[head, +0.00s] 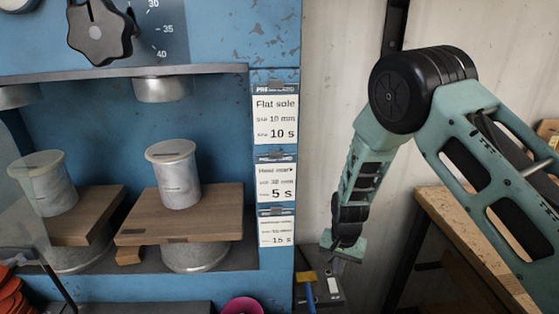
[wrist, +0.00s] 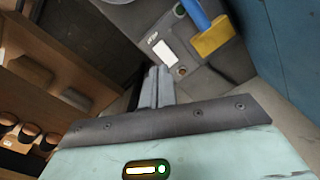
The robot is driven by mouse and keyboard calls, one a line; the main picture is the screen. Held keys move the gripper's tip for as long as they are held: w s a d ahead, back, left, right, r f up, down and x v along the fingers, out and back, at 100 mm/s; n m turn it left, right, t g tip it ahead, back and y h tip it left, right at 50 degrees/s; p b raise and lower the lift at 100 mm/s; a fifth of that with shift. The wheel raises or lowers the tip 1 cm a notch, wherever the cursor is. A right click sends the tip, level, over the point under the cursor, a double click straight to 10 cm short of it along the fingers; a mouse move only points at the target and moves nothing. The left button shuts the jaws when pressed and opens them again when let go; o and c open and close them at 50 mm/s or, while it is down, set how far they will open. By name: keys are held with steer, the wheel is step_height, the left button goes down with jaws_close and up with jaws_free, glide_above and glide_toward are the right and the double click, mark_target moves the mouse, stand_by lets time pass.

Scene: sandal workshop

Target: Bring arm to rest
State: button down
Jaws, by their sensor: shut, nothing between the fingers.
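My arm reaches in from the right in the head view, bent at a black elbow joint, with its forearm hanging down. My gripper (head: 338,264) is at the lower end, pointing down beside the blue press. In the wrist view the two fingers of my gripper (wrist: 158,76) stand together, shut, with nothing between them. Below and beyond the fingertips is a dark grey box (head: 330,290) with a white label, which also shows in the wrist view (wrist: 190,62). I cannot tell how far the fingertips are from it.
The blue press (head: 215,125) stands at left, with metal cylinders (head: 178,175) on wooden blocks. A wooden bench (head: 465,235) is at right. A pink ring (head: 242,306) shows at the bottom edge.

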steer(key=s+d+r+n+t, duration=0.1)
steer(key=s+d+r, duration=0.15)
steer(key=r, duration=0.45)
steer(key=s+d+r+n, duration=0.1)
steer(key=s+d+r, duration=0.15)
steer(key=r, duration=0.55)
steer(key=s+d+r+n+t, duration=0.1)
steer(key=s+d+r+n, duration=0.15)
steer(key=s+r, duration=0.3)
steer(key=s+d+r+n+t, duration=0.1)
steer(key=s+d+r, duration=0.3)
steer(key=s, duration=0.2)
steer(key=s+a+r+n+g, duration=0.1)
steer(key=s+a+n, duration=0.3)
steer(key=a, duration=0.5)
steer(key=s+a+r+n+g, duration=0.1)
steer(key=s+a+n, duration=0.3)
steer(key=s+a, duration=0.5)
steer(key=shift+s+r+g+y, duration=0.15)
steer(key=shift+s+g+y, duration=0.15)
steer(key=shift+g, duration=0.2)
